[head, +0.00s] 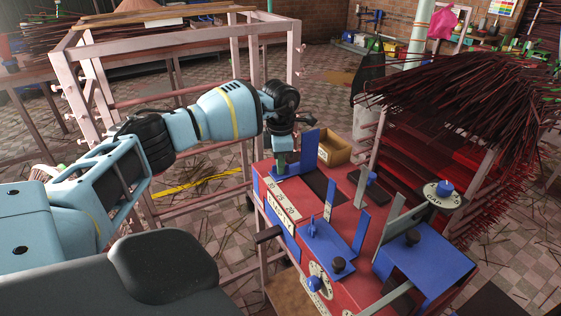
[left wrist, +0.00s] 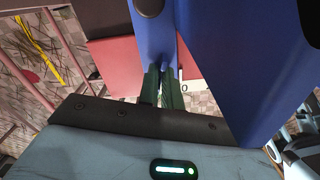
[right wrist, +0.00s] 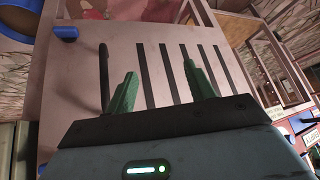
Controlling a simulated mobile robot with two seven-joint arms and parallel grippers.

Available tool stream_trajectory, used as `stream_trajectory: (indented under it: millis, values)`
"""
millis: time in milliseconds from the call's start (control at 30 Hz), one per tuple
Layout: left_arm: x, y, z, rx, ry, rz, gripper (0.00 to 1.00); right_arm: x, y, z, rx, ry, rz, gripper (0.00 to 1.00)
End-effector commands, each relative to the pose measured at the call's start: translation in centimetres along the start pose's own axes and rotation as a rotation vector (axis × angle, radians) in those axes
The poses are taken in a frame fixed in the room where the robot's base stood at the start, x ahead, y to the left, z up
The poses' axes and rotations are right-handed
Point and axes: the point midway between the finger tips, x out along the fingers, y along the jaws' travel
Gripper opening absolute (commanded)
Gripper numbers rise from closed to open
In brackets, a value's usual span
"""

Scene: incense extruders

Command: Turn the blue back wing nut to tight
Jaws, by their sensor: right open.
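My left gripper (head: 281,162) reaches down over the blue back plate (head: 292,172) at the far end of the red machine. In the left wrist view, its green fingers (left wrist: 164,76) are close together around a small blue piece, the blue back wing nut (left wrist: 165,61). The fingers hide most of it, and its angle is hard to tell. A similar blue front wing nut (head: 328,211) stands upright on the nearer blue plate (head: 322,238). My right gripper (right wrist: 158,80) is open and empty in the right wrist view, above a slotted pale panel (right wrist: 135,45). It is outside the head view.
The red machine (head: 335,195) carries upright blue plates, black knobs (head: 339,265) and dials with blue knobs (head: 445,187). A cardboard box (head: 333,148) sits behind it. Bundles of dark red sticks (head: 470,95) hang at right. A pink frame (head: 165,40) stands at back left.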

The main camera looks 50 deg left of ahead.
Motion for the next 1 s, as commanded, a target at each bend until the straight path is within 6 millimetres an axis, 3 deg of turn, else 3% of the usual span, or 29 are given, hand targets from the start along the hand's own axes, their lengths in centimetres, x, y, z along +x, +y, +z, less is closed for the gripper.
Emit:
stream_trajectory:
  millis: [467, 1000]
  values:
    - [-0.1, 0.0, 0.1, 0.083, -0.001, 0.000, 0.00, -0.1, 0.0, -0.3, -0.002, 0.005, 0.001, 0.54]
    - [-0.1, 0.0, 0.1, 0.546, -0.002, 0.001, 0.00, -0.6, 0.1, -1.1, -0.003, 0.018, 0.002, 0.54]
